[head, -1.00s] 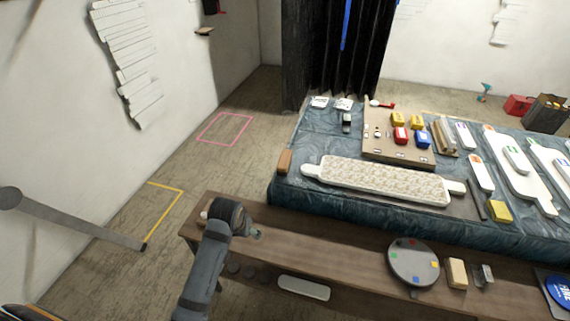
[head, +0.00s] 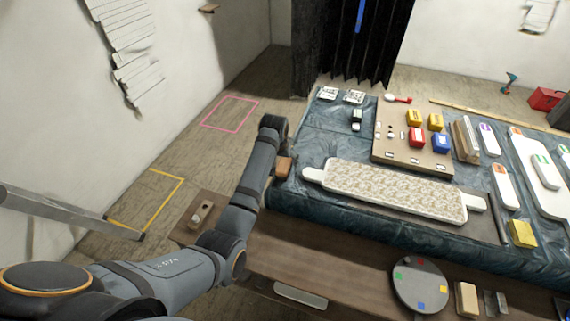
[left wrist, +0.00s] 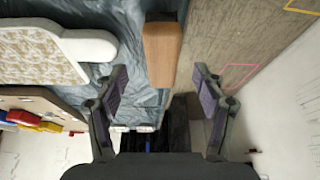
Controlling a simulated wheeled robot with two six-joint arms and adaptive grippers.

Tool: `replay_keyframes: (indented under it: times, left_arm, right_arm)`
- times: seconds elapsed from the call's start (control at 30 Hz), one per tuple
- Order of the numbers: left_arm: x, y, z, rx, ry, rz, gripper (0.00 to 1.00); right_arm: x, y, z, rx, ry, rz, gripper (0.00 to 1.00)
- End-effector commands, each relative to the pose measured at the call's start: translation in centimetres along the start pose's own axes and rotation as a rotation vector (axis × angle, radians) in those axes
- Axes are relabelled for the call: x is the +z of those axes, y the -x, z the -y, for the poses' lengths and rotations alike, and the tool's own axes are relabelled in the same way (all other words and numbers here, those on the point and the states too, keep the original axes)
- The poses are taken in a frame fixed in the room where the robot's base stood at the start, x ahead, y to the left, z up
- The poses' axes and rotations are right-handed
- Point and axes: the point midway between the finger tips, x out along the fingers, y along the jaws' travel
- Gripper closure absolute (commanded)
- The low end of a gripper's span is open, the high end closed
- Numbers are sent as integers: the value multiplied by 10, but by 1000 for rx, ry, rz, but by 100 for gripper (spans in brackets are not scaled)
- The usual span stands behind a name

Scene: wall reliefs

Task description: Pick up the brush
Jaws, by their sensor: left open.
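A brown wooden block-like piece (head: 285,167), which looks like the brush, lies at the left edge of the blue-covered table. In the left wrist view the brown piece (left wrist: 162,50) is long and upright in the picture, with a dark part at its top end; I cannot make out bristles. My left gripper (left wrist: 160,72) is open, with one finger on each side of the piece's line and apart from it. In the head view my left arm reaches up beside the piece, and its wrist hides the fingers. My right gripper is not in view.
The blue-covered table (head: 345,213) carries a long patterned board (head: 390,190) close by, and a panel with coloured blocks (head: 388,150). A wooden bench (head: 320,262) with a round disc (head: 420,285) stands in front.

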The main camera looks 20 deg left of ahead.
Motion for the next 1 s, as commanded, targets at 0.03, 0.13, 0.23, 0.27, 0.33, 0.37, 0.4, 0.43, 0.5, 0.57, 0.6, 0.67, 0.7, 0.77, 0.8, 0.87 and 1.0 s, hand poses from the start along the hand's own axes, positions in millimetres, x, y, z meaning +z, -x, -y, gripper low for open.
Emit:
replay_keyframes:
  times: [0.03,0.13,0.23,0.27,0.33,0.37,0.4,0.43,0.5,0.57,0.6,0.67,0.7,0.77,0.8,0.87,1.0]
  left_arm:
    - [0,-6,0,-1,0,0,30]
    - [0,-11,0,0,1,-2,30]
    - [0,-13,1,0,1,-1,30]
    - [0,-15,1,-1,1,0,30]
    - [1,-26,2,-1,1,3,30]
    - [1,-32,3,-1,1,2,30]
    - [2,-39,3,-1,1,2,30]
    - [2,-45,3,-1,1,2,30]
    - [2,-55,3,0,1,0,30]
    - [2,-60,3,0,1,0,30]
    - [2,-62,3,0,1,-2,30]
    - [2,-63,3,0,1,-2,30]
    - [2,-63,3,0,1,-2,30]
    - [2,-63,3,0,1,-2,30]
    - [2,-63,3,0,1,-2,30]
    - [2,-63,3,0,1,-2,37]
    - [2,-62,3,0,1,-2,56]
  right_arm:
    - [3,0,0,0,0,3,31]
    - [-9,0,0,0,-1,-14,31]
    - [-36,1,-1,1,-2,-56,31]
    - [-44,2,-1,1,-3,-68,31]
    - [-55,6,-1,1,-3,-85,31]
    - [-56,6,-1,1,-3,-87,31]
    - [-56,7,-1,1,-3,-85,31]
    - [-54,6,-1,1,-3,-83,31]
    - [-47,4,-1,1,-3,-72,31]
    - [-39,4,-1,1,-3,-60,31]
    - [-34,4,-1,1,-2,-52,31]
    - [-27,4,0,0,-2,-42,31]
    - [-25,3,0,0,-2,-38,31]
    - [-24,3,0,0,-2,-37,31]
    - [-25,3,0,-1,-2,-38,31]
    - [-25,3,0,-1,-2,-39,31]
    - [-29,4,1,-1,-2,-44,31]
